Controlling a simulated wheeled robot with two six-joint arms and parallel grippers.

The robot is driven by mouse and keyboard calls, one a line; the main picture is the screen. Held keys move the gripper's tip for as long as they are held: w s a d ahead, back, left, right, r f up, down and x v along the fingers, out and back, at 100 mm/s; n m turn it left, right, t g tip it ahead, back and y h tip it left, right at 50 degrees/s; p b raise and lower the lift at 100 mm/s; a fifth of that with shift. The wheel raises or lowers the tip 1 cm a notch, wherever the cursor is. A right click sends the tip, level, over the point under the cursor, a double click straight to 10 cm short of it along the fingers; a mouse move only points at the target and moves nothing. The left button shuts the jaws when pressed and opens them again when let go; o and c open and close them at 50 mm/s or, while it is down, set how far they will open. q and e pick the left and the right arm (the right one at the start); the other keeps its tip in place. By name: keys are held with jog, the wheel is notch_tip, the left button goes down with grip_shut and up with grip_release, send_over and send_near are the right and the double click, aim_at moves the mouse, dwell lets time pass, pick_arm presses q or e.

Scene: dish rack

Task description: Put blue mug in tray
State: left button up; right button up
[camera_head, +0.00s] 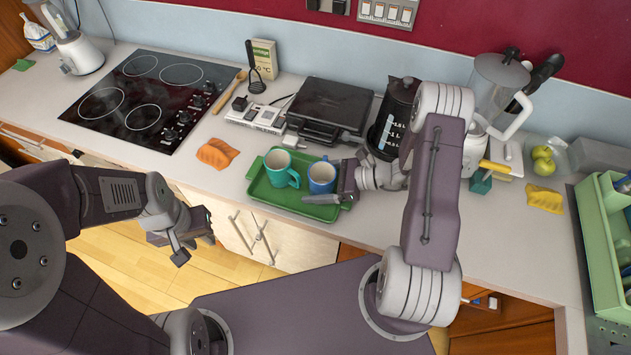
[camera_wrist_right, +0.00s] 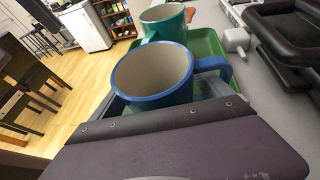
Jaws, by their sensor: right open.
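The blue mug (camera_head: 321,178) stands upright at the right side of the green tray (camera_head: 262,191) on the counter. A teal mug (camera_head: 281,170) stands to its left in the same tray. My right gripper (camera_head: 328,197) is at the tray's right end, open, with its fingers close to the blue mug. In the right wrist view the blue mug (camera_wrist_right: 152,76) is right in front of the gripper, its handle to the right, with the teal mug (camera_wrist_right: 163,22) behind it. Whether a finger touches the mug is unclear. My left gripper (camera_head: 181,246) hangs in front of the counter, away from the mugs.
A black kettle (camera_head: 394,118) and a black grill (camera_head: 328,109) stand behind the tray. An orange cloth (camera_head: 217,153) lies to its left, beside the hob (camera_head: 149,100). A green dish rack (camera_head: 606,245) is at the far right. Some counter left of the tray is free.

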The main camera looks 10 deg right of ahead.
jog(key=shift+d+r, duration=0.1)
jog(key=shift+d, duration=0.25)
jog(key=b+v, duration=0.1)
jog(key=v, duration=0.7)
jog(key=shift+s+d+r+b, duration=0.1)
jog(key=shift+s+b, duration=0.1)
jog(key=shift+b, duration=0.1)
jog(key=shift+d+r, duration=0.1)
jog(key=shift+s+d, duration=0.1)
jog(key=shift+d, duration=0.05)
jog(key=shift+s+d+r+p, duration=0.15)
jog(key=shift+d+r+p, duration=0.15)
jog(key=shift+p, duration=0.25)
jog(key=p+v, duration=0.4)
jog(key=v, duration=0.7)
